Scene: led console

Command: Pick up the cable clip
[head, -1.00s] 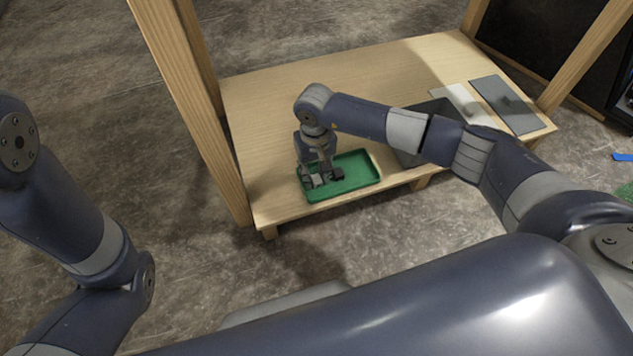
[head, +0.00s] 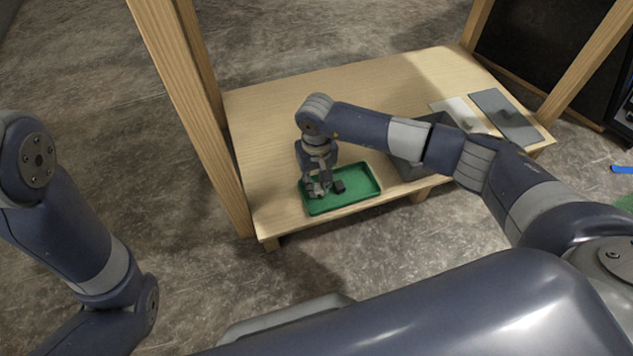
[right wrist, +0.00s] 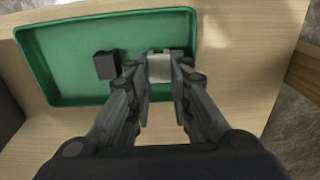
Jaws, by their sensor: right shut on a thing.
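My right gripper (head: 318,190) points down into the left end of the green tray (head: 362,200). In the right wrist view the fingers of this gripper (right wrist: 160,78) are closed around a small light grey piece, which I take as the cable clip (right wrist: 159,66). The clip is at the tray floor or just above it; I cannot tell which. In the head view the fingers largely hide it. A small black block (right wrist: 106,64) lies in the tray beside the gripper, apart from it, and also shows in the head view (head: 339,187). My left gripper is out of view.
The tray stands near the front edge of the wooden table (head: 290,110). A dark grey bin (head: 408,170) lies right of it under my right arm. A white panel (head: 450,110) and a grey panel (head: 505,115) lie at the right. A wooden post (head: 185,110) rises at the left.

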